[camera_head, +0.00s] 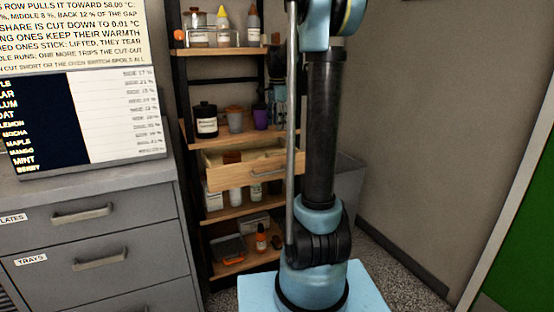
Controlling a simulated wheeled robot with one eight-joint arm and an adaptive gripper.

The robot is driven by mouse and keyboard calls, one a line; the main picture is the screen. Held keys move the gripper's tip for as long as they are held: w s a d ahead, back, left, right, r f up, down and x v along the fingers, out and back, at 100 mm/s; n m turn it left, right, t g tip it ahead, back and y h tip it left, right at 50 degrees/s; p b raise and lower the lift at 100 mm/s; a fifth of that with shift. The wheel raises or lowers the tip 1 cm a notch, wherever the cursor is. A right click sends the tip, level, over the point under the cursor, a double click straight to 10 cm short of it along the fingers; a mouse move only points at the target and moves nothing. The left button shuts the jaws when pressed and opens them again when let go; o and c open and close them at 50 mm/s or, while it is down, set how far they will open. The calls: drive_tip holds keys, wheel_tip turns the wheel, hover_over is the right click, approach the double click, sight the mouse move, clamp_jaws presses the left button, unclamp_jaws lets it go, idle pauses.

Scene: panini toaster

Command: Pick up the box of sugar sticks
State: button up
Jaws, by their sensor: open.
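I cannot pick out the box of sugar sticks for certain. A wooden drawer (254,180) in the shelf unit stands pulled out, with a brownish item (232,157) and other small goods partly showing inside. My arm stands in front and hides the right part of the drawer and shelves. What looks like my gripper (281,118) shows as a dark shape behind my arm, above the right side of the drawer. Its fingertips are mostly hidden. It is open, and I see nothing held in it.
A shelf above the drawer holds a black jar (206,121), a grey cup (235,120) and a purple cup (260,118). Bottles stand on the top shelf (222,51). Grey cabinets (90,240) stand at left, and a grey bin (346,187) stands at right.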

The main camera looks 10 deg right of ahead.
sight(278, 151)
wheel_tip(278, 151, down, 8)
drive_tip(key=shift+f, duration=0.25)
drive_tip(key=shift+s+d+f, duration=0.1)
drive_tip(key=shift+f, duration=1.3)
drive_tip(key=shift+s+f, duration=0.1)
drive_tip(key=shift+f, duration=1.25)
drive_tip(key=c, duration=1.2)
